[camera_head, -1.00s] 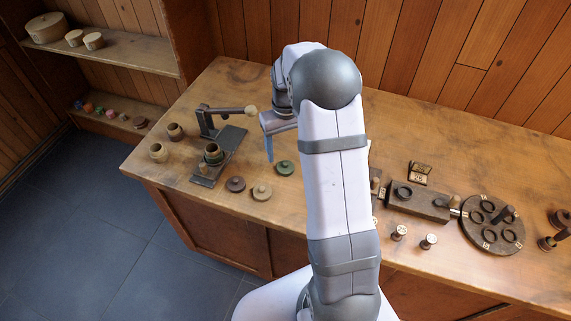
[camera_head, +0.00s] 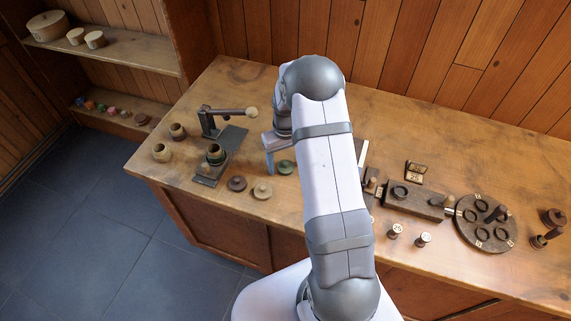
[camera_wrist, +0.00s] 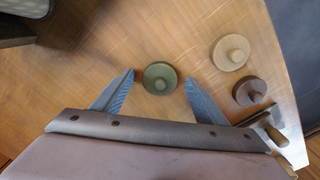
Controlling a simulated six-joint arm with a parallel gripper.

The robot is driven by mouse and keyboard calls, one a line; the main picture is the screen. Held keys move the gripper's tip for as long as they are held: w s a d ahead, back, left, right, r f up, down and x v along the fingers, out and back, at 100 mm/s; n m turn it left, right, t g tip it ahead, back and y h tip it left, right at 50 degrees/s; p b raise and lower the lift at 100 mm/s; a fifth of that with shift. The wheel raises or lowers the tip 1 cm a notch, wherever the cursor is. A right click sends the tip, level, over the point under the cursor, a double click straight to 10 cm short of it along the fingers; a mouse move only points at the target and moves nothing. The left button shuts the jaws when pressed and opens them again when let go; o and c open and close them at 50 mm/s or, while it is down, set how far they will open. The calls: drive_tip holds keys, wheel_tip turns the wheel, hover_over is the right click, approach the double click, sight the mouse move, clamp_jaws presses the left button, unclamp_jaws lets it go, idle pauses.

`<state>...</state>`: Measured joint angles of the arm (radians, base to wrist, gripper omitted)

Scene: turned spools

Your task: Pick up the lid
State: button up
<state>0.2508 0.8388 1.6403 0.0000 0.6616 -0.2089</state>
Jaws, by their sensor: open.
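A round green lid (camera_head: 286,167) with a knob lies flat on the wooden bench; it also shows in the wrist view (camera_wrist: 160,78). A tan lid (camera_head: 262,190) and a dark brown lid (camera_head: 237,184) lie close by; in the wrist view the tan one (camera_wrist: 230,53) and the brown one (camera_wrist: 249,91) are to the right of the green one. My gripper (camera_wrist: 160,76) is open and empty, its two blue-grey fingers apart on either side of the green lid in that view. In the head view one finger shows just left of the green lid; my arm hides the rest.
A round dark tray (camera_head: 483,222) and a wooden block (camera_head: 413,198) are to the right. The bench's front edge is near the lids.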

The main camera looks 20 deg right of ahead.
drive_tip(key=c, duration=1.1)
drive_tip(key=shift+r, duration=0.1)
